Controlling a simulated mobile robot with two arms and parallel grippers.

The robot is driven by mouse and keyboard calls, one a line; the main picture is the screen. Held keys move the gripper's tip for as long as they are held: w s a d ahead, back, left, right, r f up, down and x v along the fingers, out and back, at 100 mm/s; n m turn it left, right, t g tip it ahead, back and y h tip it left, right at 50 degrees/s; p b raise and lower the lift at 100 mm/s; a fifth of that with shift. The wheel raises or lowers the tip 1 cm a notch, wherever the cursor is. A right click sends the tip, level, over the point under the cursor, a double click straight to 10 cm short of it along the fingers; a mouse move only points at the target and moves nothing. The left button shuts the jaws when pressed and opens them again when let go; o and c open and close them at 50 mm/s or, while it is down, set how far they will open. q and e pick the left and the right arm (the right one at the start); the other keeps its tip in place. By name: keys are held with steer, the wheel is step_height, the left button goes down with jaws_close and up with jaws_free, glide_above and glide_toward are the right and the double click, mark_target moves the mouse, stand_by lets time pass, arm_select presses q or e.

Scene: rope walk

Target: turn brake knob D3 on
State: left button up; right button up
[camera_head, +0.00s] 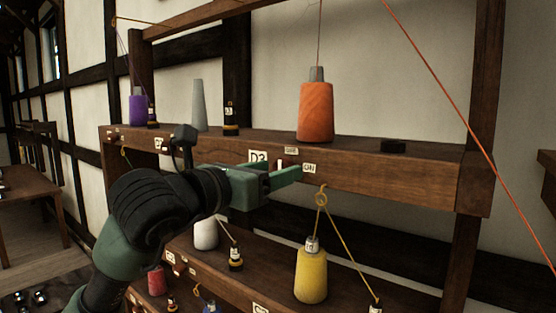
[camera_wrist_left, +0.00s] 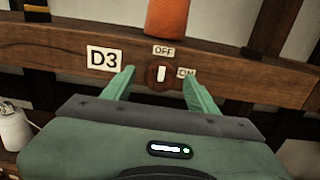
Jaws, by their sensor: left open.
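Brake knob D3 (camera_wrist_left: 152,78) is a round red-brown knob with a white bar on the front of a wooden beam. In the left wrist view the bar stands upright, toward the OFF label (camera_wrist_left: 163,50); the ON label (camera_wrist_left: 186,73) is to the right, partly covered by a finger. The D3 label (camera_wrist_left: 104,59) is left of the knob. My left gripper (camera_wrist_left: 159,82) is open, with one finger on each side of the knob; I cannot tell whether they touch it. In the head view my left gripper (camera_head: 281,174) partly hides the knob. My right gripper is not in view.
An orange thread cone (camera_head: 316,111) stands on the beam above the knob, with a dark puck (camera_head: 393,146) to its right. A yellow cone (camera_head: 311,272) stands on the shelf below. An orange strand (camera_head: 440,80) runs diagonally across the right side.

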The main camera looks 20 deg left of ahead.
arm_select(q)
steer(key=shift+w+d, duration=0.25)
steer(key=shift+w, duration=0.4)
jaws_close()
steer(key=shift+f+m+b, duration=0.1)
steer(key=shift+m+b, duration=5.5)
steer(key=shift+m, duration=3.3)
